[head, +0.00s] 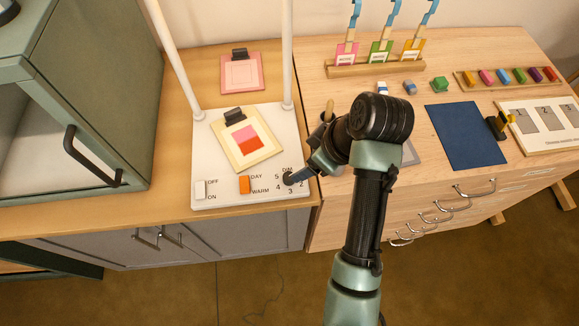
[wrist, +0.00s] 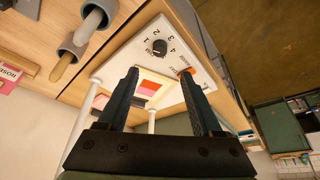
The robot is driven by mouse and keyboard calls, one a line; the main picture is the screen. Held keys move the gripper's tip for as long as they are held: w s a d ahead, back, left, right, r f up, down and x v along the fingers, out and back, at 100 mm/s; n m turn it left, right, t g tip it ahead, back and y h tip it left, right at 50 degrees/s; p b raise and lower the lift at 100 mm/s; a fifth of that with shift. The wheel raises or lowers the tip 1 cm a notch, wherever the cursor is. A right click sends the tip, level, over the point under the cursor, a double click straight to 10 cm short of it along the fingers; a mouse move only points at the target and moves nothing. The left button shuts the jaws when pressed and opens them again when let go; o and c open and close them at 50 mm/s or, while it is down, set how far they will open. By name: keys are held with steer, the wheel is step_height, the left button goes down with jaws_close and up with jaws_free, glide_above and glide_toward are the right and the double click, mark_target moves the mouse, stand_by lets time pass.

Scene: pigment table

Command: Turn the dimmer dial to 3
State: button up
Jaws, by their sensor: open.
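The dimmer dial (wrist: 159,46) is a small dark round knob on a white panel (wrist: 205,72), ringed by printed numbers. In the wrist view it shows just past the gap between my fingertips, apart from both. Which number it points to is too small to tell. My gripper also shows in the wrist view (wrist: 158,72), open and empty.
The panel also has a white OFF/ON switch (head: 200,189) and an orange DAY/WARM switch (head: 244,185). A green cabinet (head: 110,70) stands at left.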

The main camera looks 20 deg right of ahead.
mark_target(289, 176)
steer(key=x, duration=1.1)
steer(key=shift+w+f+p, duration=0.1)
steer(key=shift+f+p, duration=0.2)
steer(key=shift+p, duration=0.1)
jaws_close()
